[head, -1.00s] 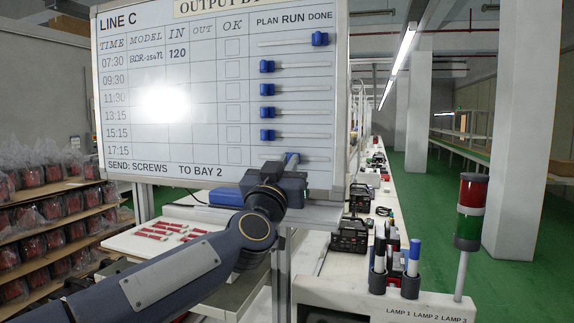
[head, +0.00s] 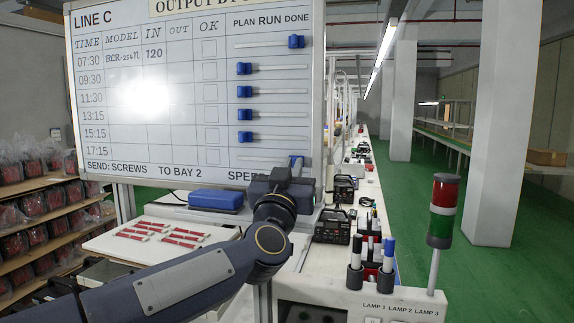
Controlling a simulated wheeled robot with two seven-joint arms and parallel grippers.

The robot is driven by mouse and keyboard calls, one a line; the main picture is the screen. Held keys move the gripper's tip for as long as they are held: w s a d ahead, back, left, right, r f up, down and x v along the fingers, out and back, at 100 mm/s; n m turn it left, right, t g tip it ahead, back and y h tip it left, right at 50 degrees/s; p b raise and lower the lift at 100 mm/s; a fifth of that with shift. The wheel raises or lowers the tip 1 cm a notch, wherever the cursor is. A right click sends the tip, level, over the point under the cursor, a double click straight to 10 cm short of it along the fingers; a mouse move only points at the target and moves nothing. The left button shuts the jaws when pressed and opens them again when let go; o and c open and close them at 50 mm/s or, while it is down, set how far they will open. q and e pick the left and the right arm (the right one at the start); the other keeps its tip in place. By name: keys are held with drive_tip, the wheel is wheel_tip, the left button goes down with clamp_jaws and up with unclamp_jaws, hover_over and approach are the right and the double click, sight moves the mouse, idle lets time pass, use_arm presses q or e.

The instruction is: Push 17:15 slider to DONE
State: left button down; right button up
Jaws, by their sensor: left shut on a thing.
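The white LINE C board (head: 140,110) fills the upper left of the head view, with PLAN, RUN and DONE headings at its right. The blue 17:15 slider knob (head: 296,160) is on the lowest row, at the right end, roughly below DONE and in line with the 07:30 knob. My left gripper (head: 294,170) reaches up from below and is shut on this knob, hiding its lower part. The 07:30 knob (head: 297,41) is at DONE. The 09:30 knob (head: 244,68) and the other knobs between are at PLAN. My right gripper is not in view.
A blue case (head: 216,199) and red strips (head: 150,229) lie on the bench below the board. A lamp tower (head: 442,208) and a marker holder (head: 372,270) stand at the lower right. Shelves with bagged red parts (head: 40,215) are at left.

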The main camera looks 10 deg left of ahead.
use_arm(q)
drive_tip(key=c, duration=1.5)
unclamp_jaws()
drive_tip(key=shift+d, duration=0.25)
drive_tip(key=shift+a, duration=0.1)
drive_tip(key=shift+s+f, duration=0.15)
drive_tip(key=shift+s, duration=0.15)
drive_tip(key=b+v, duration=0.2)
drive_tip(key=v, duration=0.5)
drive_tip(key=shift+s, duration=0.1)
